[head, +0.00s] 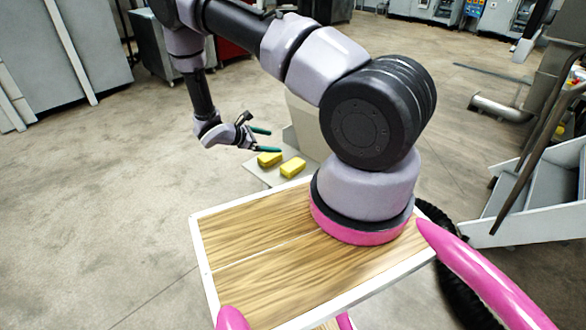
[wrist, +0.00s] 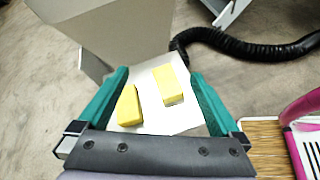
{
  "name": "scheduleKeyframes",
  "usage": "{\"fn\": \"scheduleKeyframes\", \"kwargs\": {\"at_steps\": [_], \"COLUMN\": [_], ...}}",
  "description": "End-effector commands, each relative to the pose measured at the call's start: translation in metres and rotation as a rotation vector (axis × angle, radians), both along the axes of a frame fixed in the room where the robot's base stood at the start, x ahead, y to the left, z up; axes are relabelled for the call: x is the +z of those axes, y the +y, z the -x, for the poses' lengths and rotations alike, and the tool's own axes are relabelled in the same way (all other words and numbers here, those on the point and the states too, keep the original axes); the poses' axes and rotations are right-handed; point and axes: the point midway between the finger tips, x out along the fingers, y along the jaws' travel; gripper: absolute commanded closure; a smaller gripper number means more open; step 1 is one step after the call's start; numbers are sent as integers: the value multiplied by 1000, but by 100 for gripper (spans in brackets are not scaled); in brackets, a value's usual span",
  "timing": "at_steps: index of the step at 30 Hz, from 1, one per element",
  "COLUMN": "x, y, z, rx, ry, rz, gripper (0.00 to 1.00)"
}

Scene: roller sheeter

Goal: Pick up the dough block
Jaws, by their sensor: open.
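Two yellow blocks lie on a pale flat surface (wrist: 150,124); I cannot tell which one is the dough block. In the head view the left block (head: 269,159) lies nearest my gripper (head: 268,140), and the right block (head: 293,167) lies a little apart from it. In the wrist view the left block (wrist: 130,106) and the right block (wrist: 168,85) both show between the green fingers. My gripper (wrist: 160,85) is open and empty, above the blocks and apart from them. Both blocks are mostly in clear view.
A grey box-shaped body (wrist: 115,35) stands at the far side of the pale surface. A black ribbed hose (wrist: 250,47) runs behind it on the floor. Grey metal steps (head: 535,200) stand at the right in the head view. Open floor lies at the left.

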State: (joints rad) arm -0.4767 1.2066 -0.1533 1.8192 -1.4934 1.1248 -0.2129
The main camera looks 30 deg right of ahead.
Motion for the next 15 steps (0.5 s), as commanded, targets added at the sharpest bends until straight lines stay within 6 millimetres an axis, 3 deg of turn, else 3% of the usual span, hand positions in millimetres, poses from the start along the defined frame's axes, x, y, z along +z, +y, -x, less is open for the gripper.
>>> {"fn": "scheduleKeyframes", "kwargs": {"at_steps": [1,6,9,15], "x": [-28,-88,-108,-124], "y": [-1,-5,-7,-15], "z": [5,13,17,17], "rx": [64,231,291,327], "ry": [48,157,193,217], "rz": [41,133,163,182], "gripper": [0,0,0,0]}}
